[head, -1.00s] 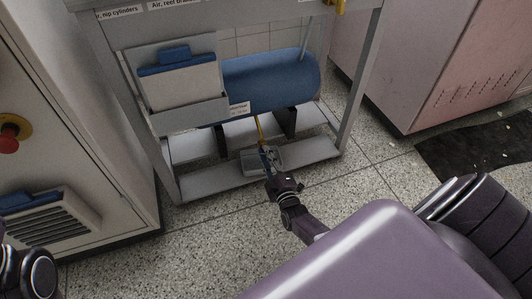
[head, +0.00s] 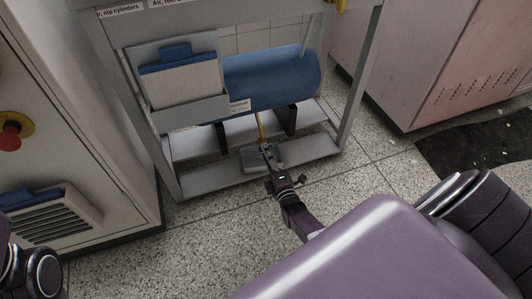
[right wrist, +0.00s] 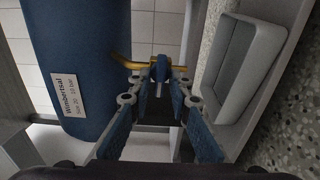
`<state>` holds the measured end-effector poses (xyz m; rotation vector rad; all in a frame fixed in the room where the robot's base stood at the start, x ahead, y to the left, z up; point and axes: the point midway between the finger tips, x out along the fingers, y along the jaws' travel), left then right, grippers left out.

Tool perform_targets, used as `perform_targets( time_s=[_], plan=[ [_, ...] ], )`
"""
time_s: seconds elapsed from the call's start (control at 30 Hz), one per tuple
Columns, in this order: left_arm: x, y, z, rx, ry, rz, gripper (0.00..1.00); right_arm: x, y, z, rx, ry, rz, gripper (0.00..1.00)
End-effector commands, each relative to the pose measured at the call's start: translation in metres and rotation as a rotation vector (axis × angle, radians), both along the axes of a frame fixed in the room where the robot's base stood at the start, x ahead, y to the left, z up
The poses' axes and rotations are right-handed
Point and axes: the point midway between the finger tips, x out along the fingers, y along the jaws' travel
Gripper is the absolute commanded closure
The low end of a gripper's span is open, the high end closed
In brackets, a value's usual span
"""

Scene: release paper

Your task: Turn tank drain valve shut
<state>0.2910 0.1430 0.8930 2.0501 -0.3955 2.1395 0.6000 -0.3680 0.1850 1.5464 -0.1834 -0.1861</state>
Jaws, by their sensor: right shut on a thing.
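The blue tank (head: 275,80) lies on its side in the grey frame. A yellow drain valve handle (head: 261,128) shows below it, in front of the frame's lower shelf. In the right wrist view the yellow handle (right wrist: 133,64) crosses in front of the blue fingertips, with the tank (right wrist: 75,50) to the left. My right gripper (head: 266,148) reaches in low from the front and is shut on the handle; its fingertips (right wrist: 160,76) also show in the right wrist view. The exact contact is partly hidden. Of my left arm only part shows at the lower left edge; its gripper is out of view.
A grey tray (head: 250,159) sits on the lower shelf (head: 205,181), close beside my right gripper. The frame's legs (head: 362,80) stand to either side. A cabinet with a red button (head: 9,137) is at left, a pink cabinet (head: 430,60) at right. Speckled floor lies open in front.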

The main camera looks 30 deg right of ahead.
Motion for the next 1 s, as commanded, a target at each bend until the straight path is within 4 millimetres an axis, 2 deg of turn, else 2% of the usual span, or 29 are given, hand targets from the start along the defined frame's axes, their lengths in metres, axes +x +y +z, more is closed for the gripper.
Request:
perform_targets(
  time_s=[0.27, 0.3, 0.37, 0.7, 0.87, 1.0],
  plan=[
    [0.001, 0.0, 0.0, 0.002, 0.002, 0.0, 1.0, -0.001, 0.002, -0.002, 0.002, 0.004, 0.002, 1.0],
    [0.001, 0.0, 0.0, 0.002, 0.003, 0.0, 1.0, -0.001, 0.002, -0.002, 0.002, 0.004, 0.002, 0.8],
    [0.001, 0.0, 0.0, 0.002, 0.002, 0.001, 1.0, -0.001, 0.002, -0.002, 0.002, 0.004, 0.002, 0.74],
    [0.003, -0.001, -0.002, 0.005, 0.01, 0.003, 1.0, -0.004, 0.001, -0.001, 0.001, 0.002, 0.001, 0.74],
    [0.002, 0.0, -0.001, 0.004, 0.006, 0.002, 1.0, -0.02, 0.005, -0.002, 0.003, 0.002, 0.001, 0.74],
    [0.002, 0.0, -0.001, 0.002, 0.004, 0.001, 1.0, -0.042, 0.011, -0.002, 0.003, 0.003, 0.001, 0.74]
  ],
)
